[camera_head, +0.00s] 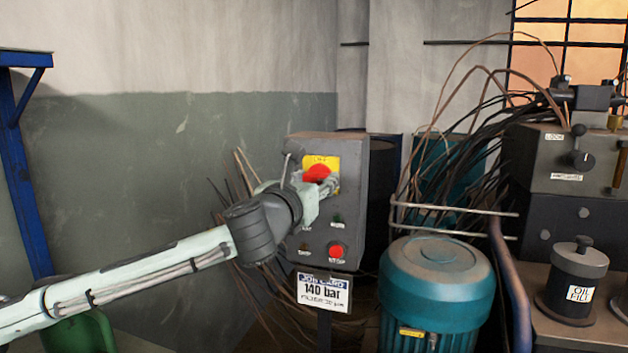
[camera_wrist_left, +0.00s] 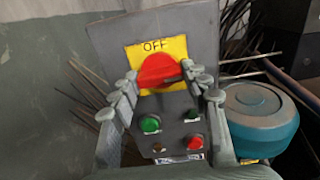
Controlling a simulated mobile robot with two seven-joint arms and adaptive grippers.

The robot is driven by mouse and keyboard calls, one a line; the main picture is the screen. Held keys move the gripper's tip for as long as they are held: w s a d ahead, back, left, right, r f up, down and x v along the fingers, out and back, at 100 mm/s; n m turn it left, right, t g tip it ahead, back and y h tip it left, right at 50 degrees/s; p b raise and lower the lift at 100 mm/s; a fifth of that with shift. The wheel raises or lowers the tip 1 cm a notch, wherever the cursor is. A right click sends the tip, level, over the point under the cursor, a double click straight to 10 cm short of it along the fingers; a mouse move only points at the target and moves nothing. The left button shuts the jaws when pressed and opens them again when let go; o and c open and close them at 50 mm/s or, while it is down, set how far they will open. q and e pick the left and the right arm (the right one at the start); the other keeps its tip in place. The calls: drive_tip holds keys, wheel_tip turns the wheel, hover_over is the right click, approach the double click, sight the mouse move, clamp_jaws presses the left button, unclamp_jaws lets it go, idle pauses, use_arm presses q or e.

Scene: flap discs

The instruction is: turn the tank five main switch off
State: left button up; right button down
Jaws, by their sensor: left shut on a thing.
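The main switch is a red rotary handle (camera_head: 318,172) on a yellow plate (camera_head: 322,160), high on the front of a grey control box (camera_head: 355,190). In the left wrist view the red handle (camera_wrist_left: 158,70) lies roughly crosswise below the word OFF on the yellow plate (camera_wrist_left: 172,46). My left gripper (camera_wrist_left: 160,76) is shut on the handle, one finger at each side of it. In the head view my left gripper (camera_head: 322,184) covers part of the handle and plate. No tank number is readable. My right gripper is not in view.
Below the switch are a green button (camera_wrist_left: 149,124) and a red button (camera_head: 336,250). A job card (camera_head: 324,291) reading 140 bar stands under the box. A teal motor (camera_head: 437,285), a rail and loose cables are to the right. A blue frame (camera_head: 22,180) stands at left.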

use_arm(q)
drive_tip(key=n+p, duration=0.2)
drive_tip(key=n, duration=0.3)
drive_tip(key=shift+n, duration=1.8)
drive_tip(key=n, duration=0.3)
drive_tip(key=shift+n, duration=0.4)
drive_tip(key=n, duration=0.5)
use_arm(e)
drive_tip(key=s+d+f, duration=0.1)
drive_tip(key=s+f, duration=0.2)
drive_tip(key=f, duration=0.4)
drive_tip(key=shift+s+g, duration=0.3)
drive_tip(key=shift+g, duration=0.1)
use_arm(q)
drive_tip(key=shift+n, duration=0.3)
drive_tip(key=o, duration=1.2)
drive_tip(key=shift+c, duration=0.2)
